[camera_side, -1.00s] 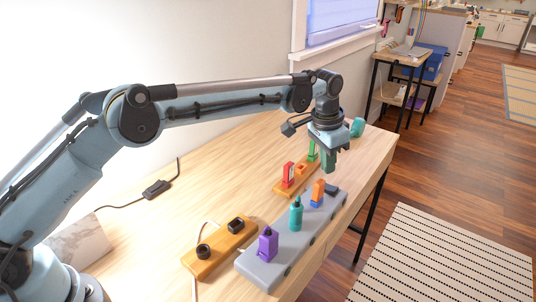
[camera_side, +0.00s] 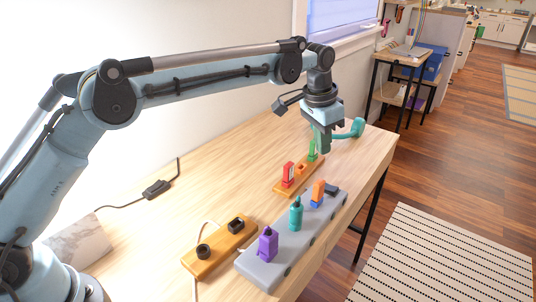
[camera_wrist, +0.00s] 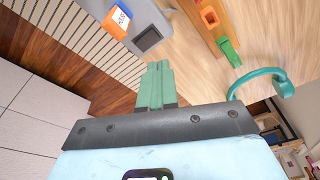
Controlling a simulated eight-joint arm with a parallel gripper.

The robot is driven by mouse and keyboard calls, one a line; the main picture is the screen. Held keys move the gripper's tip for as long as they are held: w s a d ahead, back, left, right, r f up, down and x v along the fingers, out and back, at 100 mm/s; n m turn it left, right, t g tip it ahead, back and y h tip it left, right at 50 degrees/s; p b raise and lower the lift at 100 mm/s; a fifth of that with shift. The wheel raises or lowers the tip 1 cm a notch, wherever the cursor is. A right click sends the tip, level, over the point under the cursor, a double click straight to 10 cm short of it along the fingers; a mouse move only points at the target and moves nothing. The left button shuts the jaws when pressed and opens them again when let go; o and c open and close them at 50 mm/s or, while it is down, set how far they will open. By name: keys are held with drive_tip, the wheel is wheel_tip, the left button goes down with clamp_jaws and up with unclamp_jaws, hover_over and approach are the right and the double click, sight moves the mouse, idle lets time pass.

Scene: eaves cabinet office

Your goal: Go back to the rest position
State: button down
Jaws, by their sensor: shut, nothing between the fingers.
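My gripper (camera_side: 325,142) is above the far part of the wooden desk, raised clear of everything. Its green fingers are together with nothing between them. They also show in the wrist view (camera_wrist: 156,86). Below it, toward the camera, a grey block (camera_side: 320,224) holds a purple piece (camera_side: 268,244), a teal piece (camera_side: 296,214) and an orange piece with a blue base (camera_side: 318,192), all upright. The orange and blue piece also shows in the wrist view (camera_wrist: 117,20).
Another wooden block (camera_side: 219,248) with black parts lies nearer. A cable with a black switch (camera_side: 157,188) lies at left.

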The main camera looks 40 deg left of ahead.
drive_tip(key=s+a+r+n+t, duration=0.1)
drive_tip(key=s+a+r+n, duration=0.1)
drive_tip(key=s+a+r, duration=0.3)
drive_tip(key=s+a+r+n+t, duration=0.1)
drive_tip(key=s+a+r+t, duration=0.15)
drive_tip(key=s+a, duration=0.4)
drive_tip(key=s+a+f+n+t, duration=0.1)
drive_tip(key=s+a+f, duration=0.1)
drive_tip(key=s, duration=0.5)
drive_tip(key=s+a+f+n+y, duration=0.1)
drive_tip(key=s+a+f, duration=0.1)
drive_tip(key=s+f, duration=0.3)
drive_tip(key=s, duration=0.3)
drive_tip(key=shift+s+a+n+t, duration=0.15)
drive_tip(key=shift+a+n+t, duration=0.15)
drive_tip(key=shift+a+t, duration=0.05)
